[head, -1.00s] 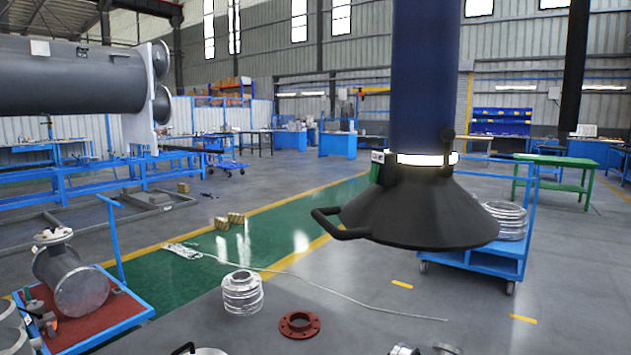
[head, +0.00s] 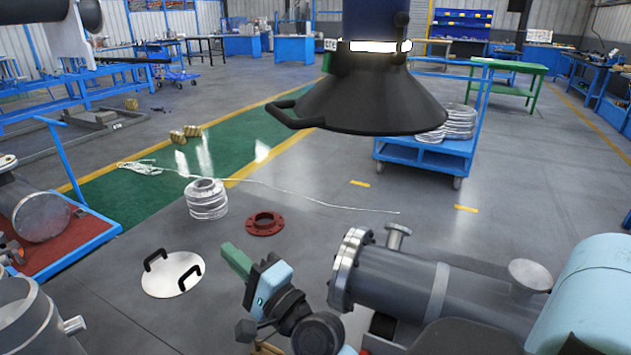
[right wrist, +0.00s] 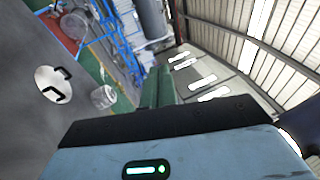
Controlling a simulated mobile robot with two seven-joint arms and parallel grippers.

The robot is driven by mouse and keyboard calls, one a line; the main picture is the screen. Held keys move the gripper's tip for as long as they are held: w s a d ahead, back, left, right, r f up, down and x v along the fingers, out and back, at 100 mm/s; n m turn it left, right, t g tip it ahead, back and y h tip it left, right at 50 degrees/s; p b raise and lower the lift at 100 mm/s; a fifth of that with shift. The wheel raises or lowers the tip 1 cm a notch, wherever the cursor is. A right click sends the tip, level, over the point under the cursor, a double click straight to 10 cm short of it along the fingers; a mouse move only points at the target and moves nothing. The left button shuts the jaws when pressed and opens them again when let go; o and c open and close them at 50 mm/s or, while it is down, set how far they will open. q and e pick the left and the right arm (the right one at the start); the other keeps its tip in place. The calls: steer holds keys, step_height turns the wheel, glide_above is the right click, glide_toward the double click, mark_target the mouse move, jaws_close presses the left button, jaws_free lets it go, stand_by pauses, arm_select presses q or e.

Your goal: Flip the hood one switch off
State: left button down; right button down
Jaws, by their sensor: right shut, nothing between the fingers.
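The black cone-shaped hood (head: 370,100) hangs at top centre in the head view, with a loop handle at its left and a lit white band at its collar. A small labelled box (head: 331,45) with a green part below sits on the collar's left side; I cannot make out a switch lever or its position. My right gripper (head: 232,256) is low in the head view, below the hood and well apart from it. Its green fingers are shut and empty; they also show in the right wrist view (right wrist: 157,85). My left gripper is not in view.
A grey flanged shell (head: 395,283) lies close at lower right. A white disc with two black handles (head: 173,274), a red flange ring (head: 265,224) and a metal bellows (head: 206,200) are on the floor. A blue cart (head: 425,154) stands behind the hood.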

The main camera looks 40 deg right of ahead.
steer(key=w+d+r+n+g+h, duration=0.2)
steer(key=d+r+n+g+h, duration=0.2)
steer(key=r, duration=0.5)
steer(key=w+d+r+n+g+h, duration=0.2)
steer(key=d+r+n+g+h, duration=0.2)
steer(key=d+r+n+h, duration=0.2)
steer(key=w+d+r+n+g+h, duration=0.2)
steer(key=d+r+n+g+h, duration=0.3)
steer(key=r+n+h, duration=0.3)
step_height(320, 180, up, 6)
steer(key=d+n, duration=0.1)
steer(key=n, duration=0.2)
steer(key=shift+n, duration=0.4)
steer(key=shift+w+d, duration=0.1)
steer(key=shift+d, duration=0.05)
